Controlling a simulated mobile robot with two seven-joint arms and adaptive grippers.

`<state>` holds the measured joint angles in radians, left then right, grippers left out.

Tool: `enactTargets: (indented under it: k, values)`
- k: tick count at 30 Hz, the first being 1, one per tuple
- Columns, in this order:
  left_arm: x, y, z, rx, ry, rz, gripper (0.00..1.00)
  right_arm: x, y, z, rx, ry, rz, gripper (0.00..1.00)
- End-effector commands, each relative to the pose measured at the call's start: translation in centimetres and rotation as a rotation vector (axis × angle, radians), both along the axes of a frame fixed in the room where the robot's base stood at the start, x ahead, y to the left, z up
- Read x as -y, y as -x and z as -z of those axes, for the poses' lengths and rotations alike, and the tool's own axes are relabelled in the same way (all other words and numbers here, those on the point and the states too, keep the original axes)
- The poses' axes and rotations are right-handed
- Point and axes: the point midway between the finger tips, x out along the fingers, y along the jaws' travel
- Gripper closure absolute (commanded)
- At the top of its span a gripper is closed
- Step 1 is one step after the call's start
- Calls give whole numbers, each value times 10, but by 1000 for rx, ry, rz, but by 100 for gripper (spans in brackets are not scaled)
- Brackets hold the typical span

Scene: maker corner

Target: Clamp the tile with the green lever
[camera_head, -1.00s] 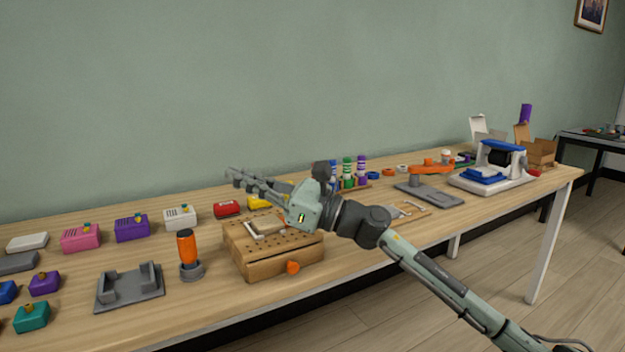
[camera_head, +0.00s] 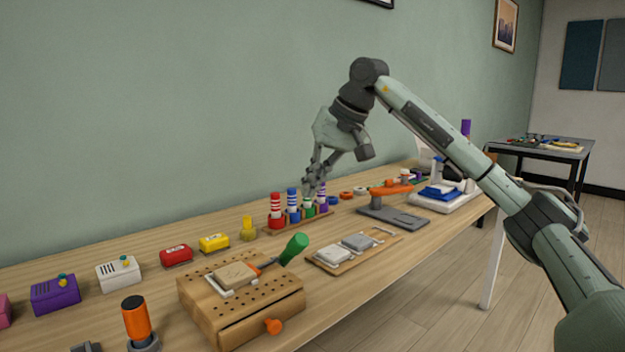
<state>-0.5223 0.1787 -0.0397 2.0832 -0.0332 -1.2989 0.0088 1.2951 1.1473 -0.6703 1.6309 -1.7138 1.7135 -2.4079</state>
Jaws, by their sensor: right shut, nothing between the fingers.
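The tile (camera_head: 233,275) is a tan square lying on top of the wooden block with holes (camera_head: 205,304), inside a pale frame. The green lever (camera_head: 294,248) has a thick green handle on a dark shaft. It rises at a slant from the right side of the tile, beside an orange part at the tile's edge. My right gripper (camera_head: 312,188) is shut and empty. It is raised above the rack of striped bottles, up and to the right of the lever, apart from it. My left gripper is not in view.
An orange knob (camera_head: 273,326) sticks out of the block's front. A wooden tray (camera_head: 352,252) with two grey tiles lies right of the block. The bottle rack (camera_head: 297,224) stands behind.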

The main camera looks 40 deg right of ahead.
Motion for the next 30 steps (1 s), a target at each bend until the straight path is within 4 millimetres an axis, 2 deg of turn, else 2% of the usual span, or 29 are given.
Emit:
enactTargets:
  k: [1,7,10,18,30]
  values:
    - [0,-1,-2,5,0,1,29,-2,-5,13,-5,0,-1,100]
    - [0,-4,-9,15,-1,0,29,-9,-25,49,-4,-2,0,100]
    - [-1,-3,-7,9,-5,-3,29,-14,-14,59,-1,2,-1,100]
    - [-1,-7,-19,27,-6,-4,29,-24,2,71,0,0,0,100]
    - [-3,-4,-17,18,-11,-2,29,-25,3,71,2,-2,0,100]
